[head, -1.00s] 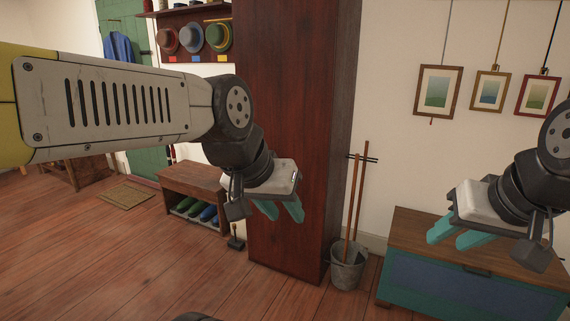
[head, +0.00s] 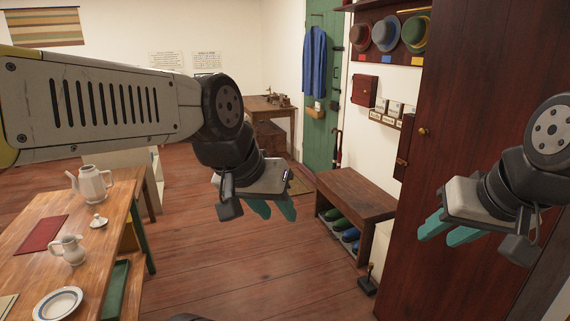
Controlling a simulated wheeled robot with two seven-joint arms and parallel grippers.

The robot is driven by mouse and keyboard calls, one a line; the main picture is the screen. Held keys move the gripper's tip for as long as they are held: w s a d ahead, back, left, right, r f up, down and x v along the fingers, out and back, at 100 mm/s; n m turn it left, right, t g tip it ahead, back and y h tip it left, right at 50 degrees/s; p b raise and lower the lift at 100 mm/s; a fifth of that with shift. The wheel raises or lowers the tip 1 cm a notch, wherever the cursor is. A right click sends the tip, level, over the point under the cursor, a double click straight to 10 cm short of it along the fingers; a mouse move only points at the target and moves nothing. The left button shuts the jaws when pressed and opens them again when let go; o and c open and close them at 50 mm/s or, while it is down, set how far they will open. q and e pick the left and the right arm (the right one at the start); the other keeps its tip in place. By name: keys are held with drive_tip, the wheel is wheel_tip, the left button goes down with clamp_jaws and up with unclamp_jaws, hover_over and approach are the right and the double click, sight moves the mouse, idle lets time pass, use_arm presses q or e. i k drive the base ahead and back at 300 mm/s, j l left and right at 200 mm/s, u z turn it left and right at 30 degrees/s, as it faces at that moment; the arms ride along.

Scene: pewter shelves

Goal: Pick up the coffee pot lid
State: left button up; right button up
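A small white lid with a knob (head: 99,221) lies on the wooden table (head: 38,272) at the left, near the table's right edge. The white coffee pot (head: 92,188) stands upright just behind it, with no lid seen on top. My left gripper (head: 272,210) is raised to the right of the table, over open floor as seen here, well apart from the lid. Its two teal fingers are apart and empty. My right gripper (head: 447,231) is far to the right in front of the wardrobe, with its fingers apart and empty.
On the table are a white jug (head: 67,250), a red mat (head: 42,233) and a blue-rimmed plate (head: 58,304). A shoe bench (head: 355,195) and a tall dark wardrobe (head: 459,130) stand at the right. The wooden floor between table and bench is clear.

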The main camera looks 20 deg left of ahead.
sight(99, 222)
drive_tip(key=i+j+u, duration=0.2)
drive_tip(key=i+u, duration=0.65)
drive_tip(key=i+l+u, duration=0.15)
drive_tip(key=i+u, duration=0.25)
drive_tip(key=i, duration=0.2)
drive_tip(key=i+u, duration=0.25)
drive_tip(key=u, duration=0.15)
drive_tip(key=i+u, duration=0.35)
drive_tip(key=i+l+u, duration=0.15)
drive_tip(key=u, duration=0.25)
drive_tip(key=i+u, duration=0.2)
drive_tip(key=u, duration=0.15)
drive_tip(key=i+l+u, duration=0.1)
drive_tip(key=u, duration=0.3)
drive_tip(key=i+l+u, duration=0.15)
drive_tip(key=i+u, duration=0.2)
drive_tip(key=k, duration=0.05)
